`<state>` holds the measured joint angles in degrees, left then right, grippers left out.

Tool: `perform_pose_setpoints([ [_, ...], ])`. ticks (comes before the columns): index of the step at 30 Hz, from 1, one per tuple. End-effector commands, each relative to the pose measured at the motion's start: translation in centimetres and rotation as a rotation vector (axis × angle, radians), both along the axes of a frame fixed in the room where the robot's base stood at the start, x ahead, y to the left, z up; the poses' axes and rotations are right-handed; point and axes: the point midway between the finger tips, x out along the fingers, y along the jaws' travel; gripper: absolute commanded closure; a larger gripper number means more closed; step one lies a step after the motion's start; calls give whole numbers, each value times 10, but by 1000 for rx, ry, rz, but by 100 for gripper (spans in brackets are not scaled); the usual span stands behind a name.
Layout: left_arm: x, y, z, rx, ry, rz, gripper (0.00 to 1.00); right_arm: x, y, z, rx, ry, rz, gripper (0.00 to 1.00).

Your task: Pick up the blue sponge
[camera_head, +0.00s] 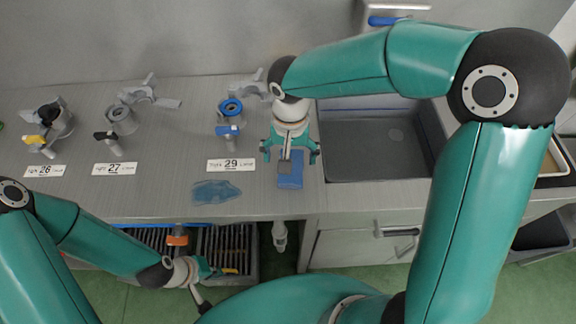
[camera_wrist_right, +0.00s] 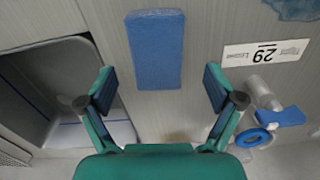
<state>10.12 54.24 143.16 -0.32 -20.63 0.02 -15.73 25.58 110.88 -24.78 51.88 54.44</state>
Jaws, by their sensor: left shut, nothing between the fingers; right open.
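The blue sponge (camera_head: 289,176) lies on the grey counter just left of the sink. My right gripper (camera_head: 290,158) is above it, pointing down, and hides part of it in the head view. In the right wrist view the sponge (camera_wrist_right: 156,50) is a blue block ahead of the open fingers (camera_wrist_right: 160,90), lined up between them and with nothing held. My left gripper (camera_head: 210,270) is shut and empty, low in front of the counter, well away from the sponge.
The sink basin (camera_head: 370,145) is right of the sponge. A blue puddle-like patch (camera_head: 214,192) lies to its left, near the label 29 (camera_head: 231,165). Valves with blue handles (camera_head: 228,130) stand behind. Dark grates (camera_head: 225,240) lie below the counter edge.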

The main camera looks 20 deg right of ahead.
Motion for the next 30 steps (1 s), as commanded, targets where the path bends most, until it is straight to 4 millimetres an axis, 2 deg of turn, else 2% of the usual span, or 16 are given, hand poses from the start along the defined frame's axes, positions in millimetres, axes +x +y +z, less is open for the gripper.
perform_pose_setpoints([
  [3, 0, 0, 8, 0, 0, 0, 100, 1, -4, -16, -2, 6, -1, 8],
  [7, 0, 0, 8, 0, 0, 0, 100, 2, -4, -33, -2, 4, 0, 8],
  [16, 0, 0, 8, 0, 0, 0, 100, 2, -4, -39, 0, 0, 1, 8],
  [25, 0, 0, 8, 0, 0, 0, 100, 2, -3, -38, 0, 0, 1, 58],
  [26, 0, 0, 8, 0, 0, 0, 100, 2, -3, -38, 0, 0, 1, 62],
  [30, 0, 0, 8, 0, 0, 0, 100, 2, -3, -38, 0, 0, 1, 62],
])
